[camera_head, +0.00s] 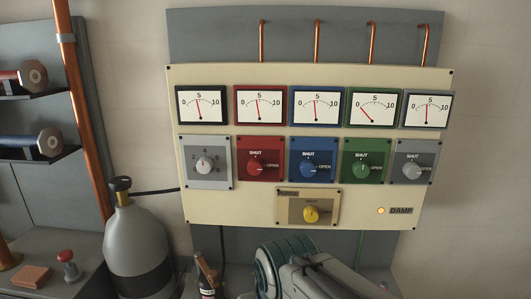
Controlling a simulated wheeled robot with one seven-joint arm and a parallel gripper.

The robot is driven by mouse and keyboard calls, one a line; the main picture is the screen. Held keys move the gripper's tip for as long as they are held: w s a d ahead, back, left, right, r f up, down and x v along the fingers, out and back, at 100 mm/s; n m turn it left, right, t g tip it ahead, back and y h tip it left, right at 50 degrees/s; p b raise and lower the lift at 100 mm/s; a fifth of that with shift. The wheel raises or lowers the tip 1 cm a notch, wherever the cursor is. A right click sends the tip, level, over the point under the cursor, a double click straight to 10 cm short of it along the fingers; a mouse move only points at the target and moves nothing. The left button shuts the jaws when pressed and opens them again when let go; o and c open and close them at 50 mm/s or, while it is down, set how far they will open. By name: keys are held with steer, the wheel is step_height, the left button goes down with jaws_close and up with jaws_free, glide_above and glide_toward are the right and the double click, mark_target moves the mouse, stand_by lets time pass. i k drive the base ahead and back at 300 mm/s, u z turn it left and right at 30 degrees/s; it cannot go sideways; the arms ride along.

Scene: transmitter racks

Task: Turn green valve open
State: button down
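The green valve (366,161) is a square green plate with a round knob (361,168), on the cream panel to the right of the blue valve. It is marked SHUT above the knob and OPEN to its right. The knob is too small to tell exactly where it points. The green-framed gauge (375,107) sits above it, its needle leaning left to the low end of the scale. Part of my arm shows at the bottom centre, below the panel and apart from the valve. My gripper's fingers are not in view.
An amber lamp (381,210) glows at lower right. A grey gas cylinder (139,245) stands at lower left. The space before the green valve looks clear.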

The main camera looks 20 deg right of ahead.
mark_target(361, 169)
steer(key=z, duration=0.85)
steer(key=k, duration=1.1)
steer(key=z, duration=0.8)
steer(key=i, duration=0.8)
steer(key=z, duration=0.25)
